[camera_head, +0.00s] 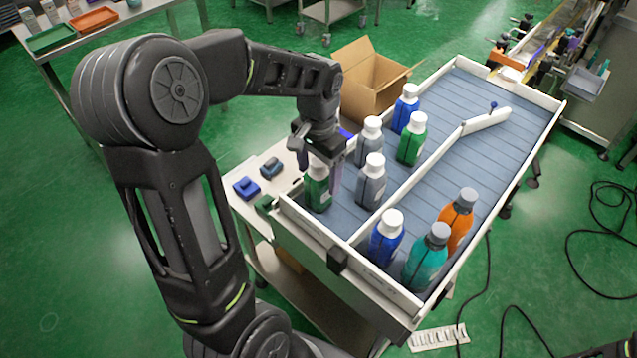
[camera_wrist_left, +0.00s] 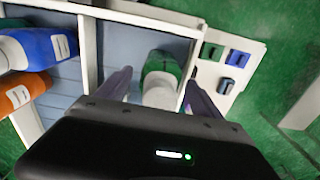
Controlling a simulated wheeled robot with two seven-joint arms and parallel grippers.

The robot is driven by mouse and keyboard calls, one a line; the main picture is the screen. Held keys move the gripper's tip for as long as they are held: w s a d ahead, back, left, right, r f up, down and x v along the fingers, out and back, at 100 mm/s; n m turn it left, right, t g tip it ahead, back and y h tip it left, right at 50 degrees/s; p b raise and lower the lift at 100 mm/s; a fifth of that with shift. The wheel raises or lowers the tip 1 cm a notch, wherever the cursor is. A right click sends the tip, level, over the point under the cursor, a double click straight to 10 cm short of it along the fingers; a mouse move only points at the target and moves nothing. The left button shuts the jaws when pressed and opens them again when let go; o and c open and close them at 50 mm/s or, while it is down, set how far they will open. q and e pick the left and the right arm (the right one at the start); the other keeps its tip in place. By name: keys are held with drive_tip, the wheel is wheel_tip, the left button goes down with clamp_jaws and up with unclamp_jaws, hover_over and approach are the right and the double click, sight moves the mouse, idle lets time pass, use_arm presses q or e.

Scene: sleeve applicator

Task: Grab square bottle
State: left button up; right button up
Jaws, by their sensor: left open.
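Several capped bottles stand upright on the grey conveyor (camera_head: 490,155). A green bottle with a white cap (camera_head: 318,192) stands at its near left end; it also shows in the left wrist view (camera_wrist_left: 162,65). My left gripper (camera_head: 320,166) is over this bottle, open, with its fingers (camera_wrist_left: 157,88) on either side of it and gaps visible. Behind and right stand two grey bottles (camera_head: 371,187) (camera_head: 367,150), another green bottle (camera_head: 411,145) and a blue bottle (camera_head: 404,112). I cannot tell for sure which bottle is square. My right gripper is out of view.
A white divider (camera_head: 425,172) splits the conveyor. Beyond it stand blue (camera_head: 384,245), teal (camera_head: 425,266) and orange (camera_head: 457,225) bottles. White rails (camera_head: 560,120) edge the conveyor. A side shelf (camera_head: 240,204) holds small blocks. An open cardboard box (camera_head: 375,80) is behind.

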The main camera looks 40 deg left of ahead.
use_arm(q)
drive_tip(key=shift+c, duration=0.2)
idle(0.4)
clamp_jaws()
idle(0.7)
